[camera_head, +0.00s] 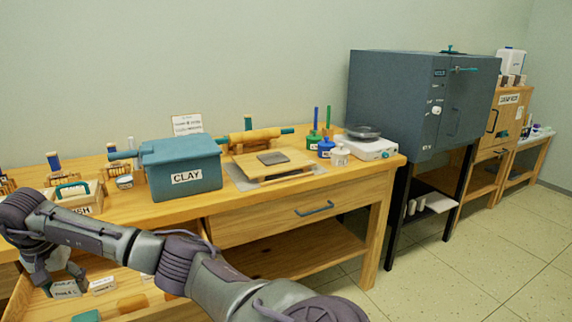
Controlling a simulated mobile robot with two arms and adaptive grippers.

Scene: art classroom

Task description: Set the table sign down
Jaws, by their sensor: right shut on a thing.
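The gripper points down and is shut on a small whitish table sign (68,289) with dark lettering, too small to read surely. Its fingers partly hide the sign. The sign is over or on the wooden lower surface; I cannot tell whether it touches it. My left gripper is not in view.
A white label block (103,285) and a teal block (87,316) are close by. On the tabletop stand a blue CLAY bin (182,168), a wooden board (273,162), a rolling pin (255,135) and a scale (371,148). A dark kiln (398,95) stands right. The floor is clear.

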